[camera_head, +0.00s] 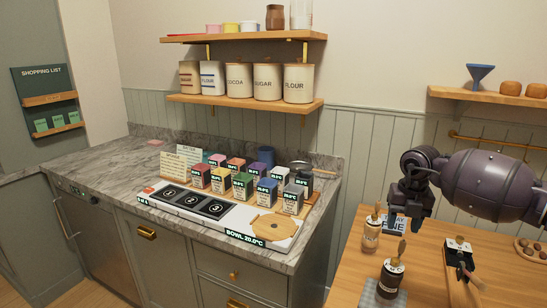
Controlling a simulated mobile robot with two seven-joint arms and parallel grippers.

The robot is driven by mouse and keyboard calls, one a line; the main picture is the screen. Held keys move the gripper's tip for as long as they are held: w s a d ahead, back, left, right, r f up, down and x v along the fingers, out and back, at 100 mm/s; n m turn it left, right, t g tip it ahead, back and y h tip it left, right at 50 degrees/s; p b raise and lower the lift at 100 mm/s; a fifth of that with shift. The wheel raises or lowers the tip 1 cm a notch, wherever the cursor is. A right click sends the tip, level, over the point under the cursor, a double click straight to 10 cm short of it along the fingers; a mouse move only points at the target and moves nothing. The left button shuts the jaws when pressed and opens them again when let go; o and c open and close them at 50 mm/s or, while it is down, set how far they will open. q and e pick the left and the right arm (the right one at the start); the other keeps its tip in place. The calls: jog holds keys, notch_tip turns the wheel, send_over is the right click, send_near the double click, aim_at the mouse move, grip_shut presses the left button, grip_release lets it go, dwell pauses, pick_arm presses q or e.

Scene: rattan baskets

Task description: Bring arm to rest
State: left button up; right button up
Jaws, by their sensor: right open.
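My right arm (490,185), dark purple-grey, comes in from the right edge and reaches left above the wooden table. Its dark gripper (403,223) hangs down over the back left part of the table. The gripper is open, and I see nothing held in it. It overlaps a small blue and white sign (397,223) in the picture; I cannot tell how close the two are. My left arm is not in view.
On the wooden table (345,285) stand two jars with wooden tops (371,232) (391,278), a black-and-white object (459,247) and a tray of small balls (530,250). A marble counter (105,165) holds several coloured boxes (243,187). A wall shelf (480,97) is above the arm.

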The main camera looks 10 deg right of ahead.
jog(key=w+a+r+m+t+y, duration=0.1)
jog(key=a+r+t+y, duration=0.3)
jog(key=a, duration=0.4)
jog(key=a+r+m+t+y, duration=0.1)
jog(key=a+r+t+y, duration=0.15)
jog(key=a+y, duration=0.5)
jog(key=w+a+r+m+t+y, duration=0.1)
jog(key=a+r+t+y, duration=0.25)
jog(key=a, duration=0.45)
jog(key=s+d+f+m+t+h, duration=0.2)
jog(key=s+d+f+m+h, duration=0.15)
jog(key=f+m, duration=0.35)
jog(key=s+d+f+m+t+h, duration=0.2)
jog(key=s+f+m+h, duration=0.15)
jog(key=f+m, duration=0.35)
jog(key=s+d+f+m+t+h, duration=0.2)
jog(key=s+f+m+h, duration=0.15)
jog(key=f+m, duration=0.35)
jog(key=s+d+f+m+g+h, duration=0.2)
jog(key=s+d+f+m, duration=0.1)
jog(key=s+f, duration=0.5)
jog(key=s+d+f+m+g+h, duration=0.2)
jog(key=s+f+m+h, duration=0.1)
jog(key=s+f, duration=0.6)
jog(key=s, duration=0.4)
jog(key=shift+s+d+m+g, duration=0.25)
jog(key=shift+d+m+g, duration=0.05)
jog(key=shift+d+m, duration=0.1)
